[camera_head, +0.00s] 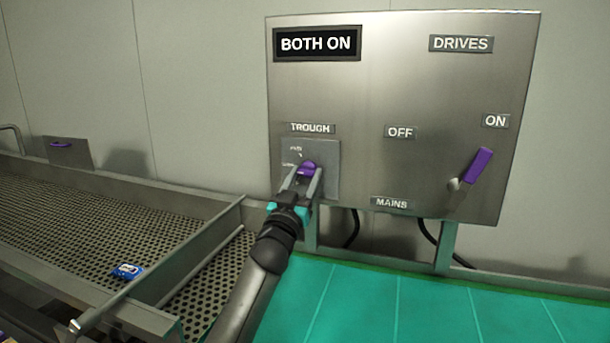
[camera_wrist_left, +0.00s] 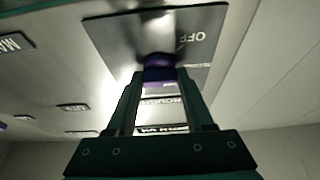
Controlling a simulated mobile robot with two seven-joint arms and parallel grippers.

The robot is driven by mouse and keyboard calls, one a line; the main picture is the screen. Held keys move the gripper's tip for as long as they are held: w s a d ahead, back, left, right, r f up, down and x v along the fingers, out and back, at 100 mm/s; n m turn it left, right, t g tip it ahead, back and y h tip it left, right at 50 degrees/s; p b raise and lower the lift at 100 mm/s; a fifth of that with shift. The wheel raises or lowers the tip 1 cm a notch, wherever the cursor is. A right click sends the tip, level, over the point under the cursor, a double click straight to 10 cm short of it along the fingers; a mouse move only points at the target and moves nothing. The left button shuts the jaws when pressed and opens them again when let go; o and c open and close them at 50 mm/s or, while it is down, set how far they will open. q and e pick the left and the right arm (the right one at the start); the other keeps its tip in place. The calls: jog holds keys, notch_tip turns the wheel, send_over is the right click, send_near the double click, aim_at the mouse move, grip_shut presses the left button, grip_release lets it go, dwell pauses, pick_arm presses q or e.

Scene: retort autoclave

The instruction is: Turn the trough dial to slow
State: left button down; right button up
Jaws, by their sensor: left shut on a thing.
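The trough dial (camera_head: 308,168) is a purple knob on a small grey plate (camera_head: 331,152) under the TROUGH label (camera_head: 311,128). My left gripper (camera_head: 303,181) is shut on the dial. The left wrist view also shows the purple dial (camera_wrist_left: 159,72) between the two fingers (camera_wrist_left: 159,84), with an OFF mark (camera_wrist_left: 190,37) on its plate. The other marks on the plate are small and partly hidden, so I cannot tell which one the dial points to. My right gripper does not show.
The steel panel (camera_head: 400,85) carries a BOTH ON display (camera_head: 317,43) and a purple-handled mains lever (camera_head: 479,166) tilted toward ON. A perforated trough (camera_head: 75,225) with a blue item (camera_head: 127,271) lies to the left. A green surface (camera_head: 400,305) lies below the panel.

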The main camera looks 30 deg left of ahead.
pick_arm(q)
jog(key=shift+r+m+h, duration=0.1)
jog(key=shift+m+h, duration=0.2)
jog(key=shift+m, duration=0.4)
jog(key=shift+c, duration=1.4)
grip_release()
jog(key=shift+s+f, duration=0.35)
jog(key=shift+s, duration=0.1)
jog(key=b+v, duration=0.2)
jog(key=v, duration=1.2)
jog(key=shift+b, duration=0.35)
jog(key=shift+f, duration=0.1)
